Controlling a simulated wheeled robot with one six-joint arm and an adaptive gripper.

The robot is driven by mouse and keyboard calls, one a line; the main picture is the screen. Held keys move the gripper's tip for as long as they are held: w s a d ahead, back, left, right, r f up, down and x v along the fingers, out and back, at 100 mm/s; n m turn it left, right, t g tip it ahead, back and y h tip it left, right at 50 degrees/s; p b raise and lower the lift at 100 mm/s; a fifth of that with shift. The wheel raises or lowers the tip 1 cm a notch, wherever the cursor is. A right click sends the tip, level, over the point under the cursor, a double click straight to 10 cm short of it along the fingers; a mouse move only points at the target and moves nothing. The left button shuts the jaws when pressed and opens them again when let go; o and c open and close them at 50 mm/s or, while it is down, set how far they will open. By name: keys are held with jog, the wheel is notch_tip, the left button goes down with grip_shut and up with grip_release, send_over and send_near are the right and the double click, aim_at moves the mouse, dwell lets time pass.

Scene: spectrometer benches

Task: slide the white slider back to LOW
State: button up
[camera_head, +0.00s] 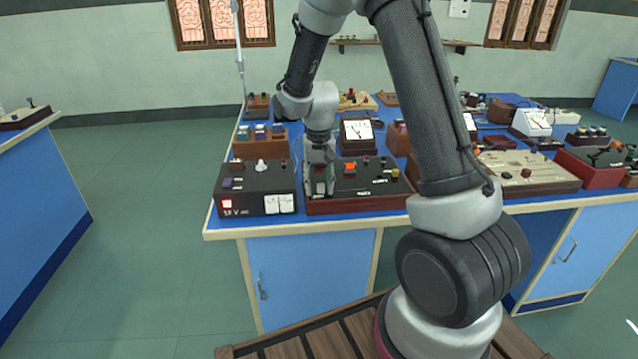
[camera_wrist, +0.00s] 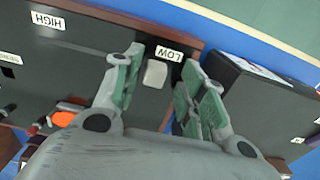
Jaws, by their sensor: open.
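The white slider (camera_wrist: 155,74) stands on the black top panel of a red-sided box (camera_wrist: 90,50), close beside the LOW label (camera_wrist: 170,53). The HIGH label (camera_wrist: 48,20) is at the other end, to the left in the wrist view. My gripper (camera_wrist: 162,62) is open, with one green-padded finger on each side of the slider. Gaps show between the slider and both fingers. In the head view my gripper (camera_head: 319,186) is low over the left end of the box (camera_head: 375,203), and the slider is hidden.
An orange part (camera_wrist: 64,116) is on the panel left of my gripper. A separate black instrument (camera_head: 255,188) with a lit red square stands close on the left. More wooden instruments crowd the blue bench (camera_head: 222,228) behind. The floor at left is clear.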

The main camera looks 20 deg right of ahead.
aim_at(319, 185)
notch_tip(319, 185, up, 12)
dwell(0.5)
dwell(0.3)
jog(key=s+d+r+n+t, duration=0.1)
jog(key=s+r, duration=0.3)
jog(key=s, duration=0.5)
jog(key=s+d+r+n+t, duration=0.1)
jog(key=s+d+r+t, duration=0.1)
jog(key=s, duration=0.7)
jog(key=s+d+r+n+t, duration=0.1)
jog(key=s+d+r, duration=0.2)
jog(key=s, duration=0.6)
notch_tip(319, 185, up, 3)
jog(key=shift+d+f, duration=0.1)
jog(key=shift+d, duration=0.25)
